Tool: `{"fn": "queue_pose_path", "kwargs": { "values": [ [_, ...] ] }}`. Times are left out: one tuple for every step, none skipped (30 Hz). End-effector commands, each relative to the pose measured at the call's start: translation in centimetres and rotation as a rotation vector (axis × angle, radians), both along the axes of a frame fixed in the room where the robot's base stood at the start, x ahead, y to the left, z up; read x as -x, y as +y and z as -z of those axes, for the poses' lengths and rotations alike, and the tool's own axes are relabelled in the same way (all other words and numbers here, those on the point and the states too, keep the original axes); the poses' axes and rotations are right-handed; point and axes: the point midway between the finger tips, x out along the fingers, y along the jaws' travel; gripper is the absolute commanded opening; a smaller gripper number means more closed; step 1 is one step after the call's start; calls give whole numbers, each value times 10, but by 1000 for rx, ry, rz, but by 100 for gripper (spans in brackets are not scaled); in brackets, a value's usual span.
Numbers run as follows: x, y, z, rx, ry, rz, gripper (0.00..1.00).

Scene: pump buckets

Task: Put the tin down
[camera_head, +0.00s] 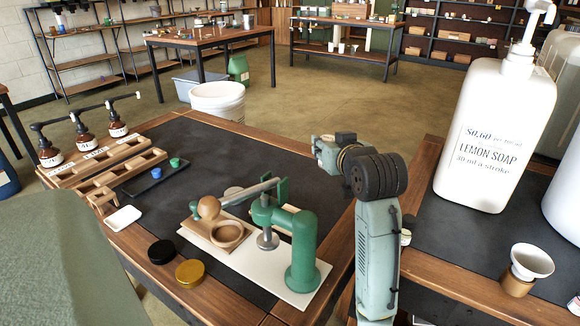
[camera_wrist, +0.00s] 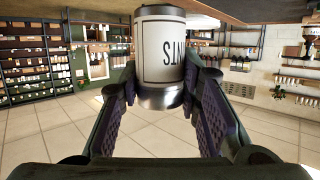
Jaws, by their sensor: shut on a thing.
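A metal tin (camera_wrist: 161,60) with a white label and dark letters shows in the wrist view. My gripper (camera_wrist: 160,82) is shut on it, one finger on each side. I cannot make out the tin or my fingertips there.
A green press (camera_head: 302,245) stands on a white board on the dark mat (camera_head: 205,150). Black (camera_head: 161,252) and gold (camera_head: 190,273) lids lie at the near edge.

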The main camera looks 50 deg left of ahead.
Motion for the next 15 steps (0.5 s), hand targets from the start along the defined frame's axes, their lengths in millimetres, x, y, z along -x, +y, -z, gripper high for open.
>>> {"fn": "queue_pose_path", "kwargs": {
  "values": [
    [0, 0, 12, 2, 6, 0, 3],
    [0, 0, 18, 1, 6, 0, 3],
    [1, 0, 26, 2, 6, -1, 3],
    [0, 0, 30, 2, 5, -1, 3],
    [1, 0, 35, 1, 6, -1, 3],
    [0, 0, 41, 0, 5, 0, 3],
    [0, 0, 44, 1, 4, 0, 3],
    [0, 0, 46, 0, 4, 0, 3],
    [0, 0, 49, 0, 1, 0, 3],
    [0, 0, 52, 1, 2, 0, 3],
    [0, 0, 55, 1, 3, 1, 3],
    [0, 0, 60, 1, 4, 1, 3],
    [0, 0, 65, 1, 5, 1, 3],
    [0, 0, 71, 2, 6, 1, 3],
    [0, 0, 77, 2, 5, 1, 3]
  ]
}}
